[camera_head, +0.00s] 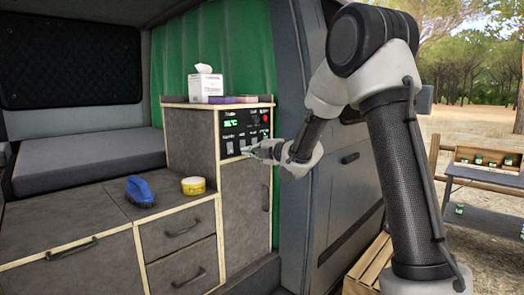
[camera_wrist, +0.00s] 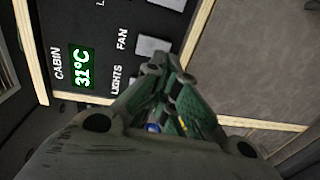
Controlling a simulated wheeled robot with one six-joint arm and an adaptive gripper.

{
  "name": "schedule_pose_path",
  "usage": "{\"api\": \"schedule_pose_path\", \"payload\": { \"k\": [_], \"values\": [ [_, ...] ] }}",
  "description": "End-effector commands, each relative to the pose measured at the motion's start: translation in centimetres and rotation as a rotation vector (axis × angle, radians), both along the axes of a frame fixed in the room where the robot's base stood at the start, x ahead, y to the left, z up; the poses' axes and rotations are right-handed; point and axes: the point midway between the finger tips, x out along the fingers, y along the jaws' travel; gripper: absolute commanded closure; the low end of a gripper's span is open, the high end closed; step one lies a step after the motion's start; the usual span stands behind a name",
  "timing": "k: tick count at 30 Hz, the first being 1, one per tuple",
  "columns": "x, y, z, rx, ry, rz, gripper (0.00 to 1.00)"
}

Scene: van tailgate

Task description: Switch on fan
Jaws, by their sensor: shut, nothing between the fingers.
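The black control panel (camera_head: 243,123) is set in the cabinet's upper front, with a green display and white switches. In the wrist view the panel (camera_wrist: 150,20) appears turned on its side. The pale fan switch (camera_wrist: 150,46) is beside the label FAN. My gripper (camera_head: 256,152) is at the panel's lower right; in the wrist view my gripper (camera_wrist: 168,70) is shut and empty, its tips close by the fan switch. I cannot tell whether they touch. The fingers cover the area beside the LIGHTS label (camera_wrist: 117,80). The fan switch's position is unclear.
The cabin display (camera_wrist: 83,67) reads 31°C. Another pale switch (camera_wrist: 168,4) is at the wrist view's top edge. A tissue box (camera_head: 205,84) stands on the cabinet. A blue brush (camera_head: 140,191) and yellow tin (camera_head: 193,186) sit on the lower counter. The van door (camera_head: 335,190) is close behind my arm.

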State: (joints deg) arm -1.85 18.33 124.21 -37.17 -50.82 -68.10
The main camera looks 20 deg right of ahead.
Motion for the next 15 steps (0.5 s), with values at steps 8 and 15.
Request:
{"api": "schedule_pose_path", "payload": {
  "k": [8, 15],
  "values": [
    [2.1, 1.2, -0.3, -0.001, 0.0, 0.0, 1.0],
    [2.2, 1.3, -0.3, 0.0, 0.0, 0.0, 1.0]
  ]
}}
